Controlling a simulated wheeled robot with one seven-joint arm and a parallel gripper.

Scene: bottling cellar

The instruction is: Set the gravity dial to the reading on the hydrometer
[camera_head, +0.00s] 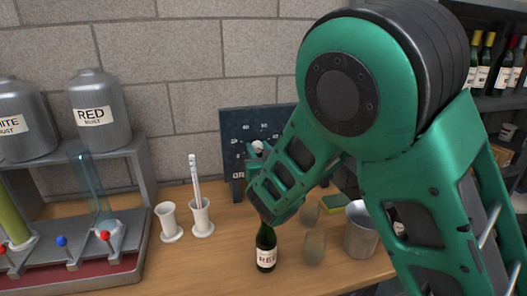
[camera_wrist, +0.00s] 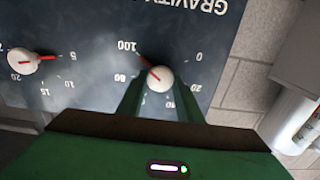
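The dark dial board (camera_head: 236,128) stands against the back wall, partly hidden by my arm. In the wrist view it is upside down, and the word GRAVITY (camera_wrist: 205,6) shows at its edge. The white gravity dial (camera_wrist: 159,78) has a red pointer directed near the 100 mark. My gripper (camera_wrist: 160,92) has its green fingers close on both sides of this knob and looks shut on it. In the head view the fingers are mostly hidden behind my arm. The hydrometer (camera_head: 194,168) stands upright out of a white jar (camera_head: 202,222); its scale is too small to read.
A second dial (camera_wrist: 22,62) points near 5. An empty white jar (camera_head: 168,222), a green bottle (camera_head: 266,250), a metal cup (camera_head: 361,232) and brownish objects (camera_head: 314,248) stand on the wooden bench. Tanks (camera_head: 98,110) and a lever rack (camera_head: 85,262) are at the left, shelved bottles (camera_head: 505,65) at the right.

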